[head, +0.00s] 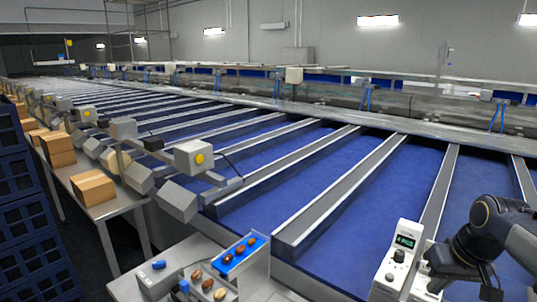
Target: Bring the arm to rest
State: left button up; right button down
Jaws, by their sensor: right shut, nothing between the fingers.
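My right arm comes in at the lower right edge, dark and bent. Its gripper (440,266) is shut and empty, low beside a white box with a small green display (398,258). Part of the gripper is hard to make out against the pale parts there. My left gripper is not in view. Several brown dates lie in a blue-lined tray (260,243) at the bottom centre. More lie in a pale tray just in front of it, cut by the lower edge.
Blue sorting lanes with grey metal dividers (345,195) fill the middle. Cardboard boxes (93,187) stand on a metal table (125,203) at left, beside stacked dark blue crates (18,190). A grey box with a blue top piece (158,280) stands beside the trays.

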jog(key=s+a+f+t+y+b, duration=0.1)
jog(key=s+a+f, duration=0.4)
jog(key=s+a, duration=0.2)
jog(key=s+a+f+t+y+b, duration=0.1)
jog(key=s+a+f, duration=0.3)
jog(key=s+a, duration=0.3)
jog(key=s, duration=0.5)
jog(key=shift+a+f+y, duration=0.35)
jog(key=shift+f+y, duration=0.05)
jog(key=shift+s+d+t, duration=0.1)
jog(key=shift+t, duration=0.2)
